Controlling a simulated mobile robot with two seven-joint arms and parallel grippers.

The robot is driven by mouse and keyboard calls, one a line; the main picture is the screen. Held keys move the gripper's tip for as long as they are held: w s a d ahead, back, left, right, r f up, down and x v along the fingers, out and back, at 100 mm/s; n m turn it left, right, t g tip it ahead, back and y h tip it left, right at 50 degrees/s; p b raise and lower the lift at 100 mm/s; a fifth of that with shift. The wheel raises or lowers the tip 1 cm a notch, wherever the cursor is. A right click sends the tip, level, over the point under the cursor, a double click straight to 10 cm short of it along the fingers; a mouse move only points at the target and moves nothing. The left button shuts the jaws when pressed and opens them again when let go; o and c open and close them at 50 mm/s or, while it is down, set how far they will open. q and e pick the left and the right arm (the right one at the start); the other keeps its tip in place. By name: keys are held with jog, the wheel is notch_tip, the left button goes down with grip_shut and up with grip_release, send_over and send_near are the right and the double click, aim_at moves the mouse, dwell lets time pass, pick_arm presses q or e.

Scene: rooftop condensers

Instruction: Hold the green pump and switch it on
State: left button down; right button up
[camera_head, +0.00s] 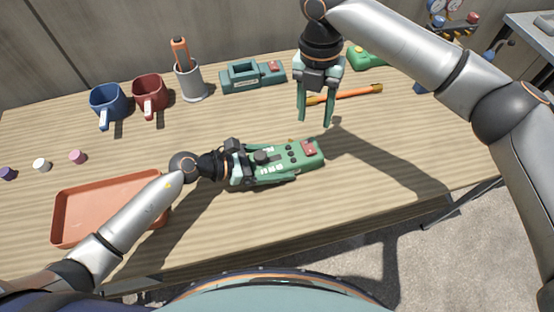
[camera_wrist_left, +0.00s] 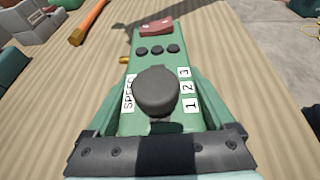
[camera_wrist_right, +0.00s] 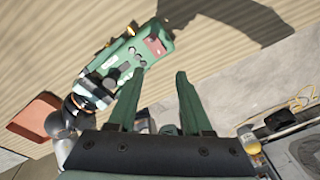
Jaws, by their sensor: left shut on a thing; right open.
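The green pump (camera_head: 296,157) lies on the wooden table in the middle of the head view. It has a red switch (camera_head: 308,148) at its far right end, several small black buttons, and a dark knob marked SPEED (camera_wrist_left: 157,92) with numbers beside it. My left gripper (camera_head: 272,163) is shut on the pump, with one finger along each side. My right gripper (camera_head: 316,120) is open and empty above the table, behind the pump and pointing down. The right wrist view also shows the pump (camera_wrist_right: 125,62) and its red switch (camera_wrist_right: 155,45), apart from the right fingers.
An orange tray (camera_head: 62,222) sits at the left front, with small coloured caps behind it. Two mugs (camera_head: 109,103), a grey cup (camera_head: 190,84), a teal device (camera_head: 252,78) and an orange-handled tool (camera_head: 345,94) stand or lie along the back. The table front right is clear.

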jog(key=shift+r, duration=0.1)
jog(key=shift+c, duration=1.4)
jog(key=shift+r+m, duration=0.2)
jog(key=shift+m, duration=0.3)
jog(key=shift+c, duration=0.7)
jog(key=m, duration=0.1)
jog(key=r+m, duration=0.1)
jog(key=shift+w+r+m, duration=0.15)
jog(key=shift+r+m, duration=0.1)
jog(key=shift+m, duration=0.15)
jog(key=c, duration=0.3)
jog(key=shift+r+m, duration=0.4)
jog(key=shift+m, duration=0.4)
grip_shut()
notch_tip(320, 180, up, 2)
jog(key=m, duration=0.4)
jog(key=shift+w+a+r+m, duration=0.1)
jog(key=shift+r+m, duration=0.05)
jog(key=shift+m, duration=0.15)
